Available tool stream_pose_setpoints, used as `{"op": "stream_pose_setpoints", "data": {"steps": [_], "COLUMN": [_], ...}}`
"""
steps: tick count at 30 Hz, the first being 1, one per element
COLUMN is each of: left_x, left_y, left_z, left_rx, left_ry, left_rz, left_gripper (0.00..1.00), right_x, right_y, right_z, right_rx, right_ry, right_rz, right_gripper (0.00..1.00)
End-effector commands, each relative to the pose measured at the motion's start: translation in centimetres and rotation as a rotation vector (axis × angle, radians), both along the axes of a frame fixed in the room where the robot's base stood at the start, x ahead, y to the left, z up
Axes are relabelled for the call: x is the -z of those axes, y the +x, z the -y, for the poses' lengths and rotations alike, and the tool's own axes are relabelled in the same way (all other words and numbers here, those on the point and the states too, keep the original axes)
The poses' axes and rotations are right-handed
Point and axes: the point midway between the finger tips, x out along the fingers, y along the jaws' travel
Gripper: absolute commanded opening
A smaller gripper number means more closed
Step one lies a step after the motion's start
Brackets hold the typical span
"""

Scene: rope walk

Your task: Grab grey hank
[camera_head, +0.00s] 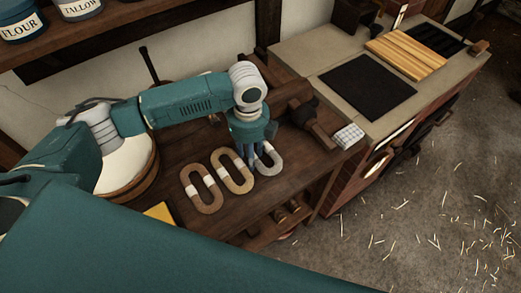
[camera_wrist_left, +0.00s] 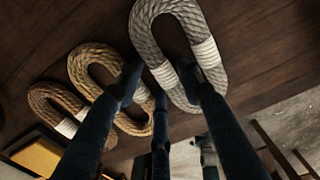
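The grey hank (camera_head: 268,168) is an oval rope loop with white wraps, lying flat on the dark wooden bench. It is at the right end of a row of hanks. In the left wrist view the grey hank (camera_wrist_left: 150,38) fills the upper middle. My left gripper (camera_head: 257,163) points down over its left side and hides part of it. In the left wrist view my left gripper (camera_wrist_left: 160,76) has its fingers spread, with the hank's wrapped near strand between the tips. I cannot tell whether they touch it. My right gripper is not in view.
A tan hank (camera_head: 232,187) lies close left of the grey one, and a brown hank (camera_head: 189,189) beyond it. A wooden tub (camera_head: 137,180) of white stuff stands left. A dark mallet-like tool (camera_head: 318,125) and a checked cloth (camera_head: 349,137) lie to the right.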

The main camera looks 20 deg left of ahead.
Motion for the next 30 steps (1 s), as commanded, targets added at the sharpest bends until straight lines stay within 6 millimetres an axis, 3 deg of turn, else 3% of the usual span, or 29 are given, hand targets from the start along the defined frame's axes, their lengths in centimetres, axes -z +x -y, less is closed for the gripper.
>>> {"op": "stream_pose_setpoints", "data": {"steps": [7, 13, 23, 30], "left_x": [0.2, 0.2, -0.1, -2.7], "left_y": [0.0, 0.0, 0.1, 0.1], "left_z": [0.0, 0.0, 0.0, 0.0], "left_rx": [0.000, 0.000, 0.000, 0.000], "left_ry": [0.000, 0.000, 0.000, 0.000], "left_rz": [0.000, 0.000, 0.002, 0.005], "left_gripper": [0.37, 0.00, 0.00, 0.00], "right_x": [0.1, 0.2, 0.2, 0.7], "right_y": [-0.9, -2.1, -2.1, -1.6], "right_z": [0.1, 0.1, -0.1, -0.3], "right_rx": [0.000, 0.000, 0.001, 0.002], "right_ry": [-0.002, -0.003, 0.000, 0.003], "right_rz": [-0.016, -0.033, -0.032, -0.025], "right_gripper": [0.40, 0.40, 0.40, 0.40]}}
